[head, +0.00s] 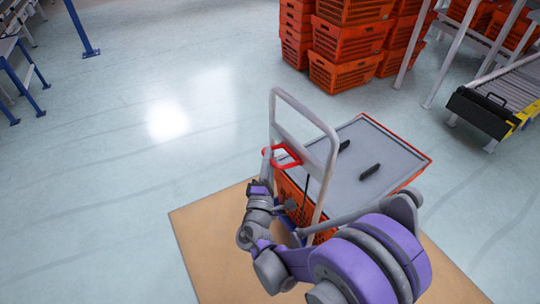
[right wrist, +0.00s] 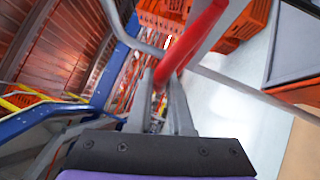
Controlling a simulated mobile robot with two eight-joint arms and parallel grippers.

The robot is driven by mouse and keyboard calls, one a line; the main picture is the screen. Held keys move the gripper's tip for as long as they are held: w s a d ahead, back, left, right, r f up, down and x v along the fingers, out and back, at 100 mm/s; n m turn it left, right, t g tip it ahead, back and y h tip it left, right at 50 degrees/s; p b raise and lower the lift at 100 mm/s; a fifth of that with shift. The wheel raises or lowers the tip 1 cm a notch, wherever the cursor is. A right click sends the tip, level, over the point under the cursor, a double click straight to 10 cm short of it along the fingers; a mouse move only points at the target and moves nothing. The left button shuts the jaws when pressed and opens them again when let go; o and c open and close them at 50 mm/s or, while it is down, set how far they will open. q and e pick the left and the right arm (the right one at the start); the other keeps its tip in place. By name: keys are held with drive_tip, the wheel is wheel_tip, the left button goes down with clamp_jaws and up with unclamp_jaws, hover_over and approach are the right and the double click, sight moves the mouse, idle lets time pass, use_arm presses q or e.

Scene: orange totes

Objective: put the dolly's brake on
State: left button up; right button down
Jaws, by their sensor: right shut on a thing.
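The dolly has an upright grey tube handle frame (head: 331,150) at its near left end, standing on a tan mat. A red looped lever (head: 290,152), which looks like the brake, is on the frame about halfway up. My right gripper (head: 266,158) reaches it from the left side of the frame and is shut on it. In the right wrist view the red lever (right wrist: 192,45) runs between the two grey fingers of my right gripper (right wrist: 163,88). The dolly's wheels are hidden. My left gripper is not in view.
The dolly carries orange totes with a grey top (head: 385,140) holding two black pieces (head: 370,171). Stacked orange totes (head: 345,40) stand behind. A roller conveyor (head: 515,85) is at the right, blue-legged racks at the upper left. The floor to the left is clear.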

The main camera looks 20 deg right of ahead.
drive_tip(key=shift+a+f, duration=0.1)
drive_tip(key=shift+f, duration=0.35)
idle(0.3)
drive_tip(key=c, duration=0.8)
unclamp_jaws()
drive_tip(key=shift+c, duration=0.2)
drive_tip(key=v, duration=1.1)
drive_tip(key=shift+w+f, duration=0.1)
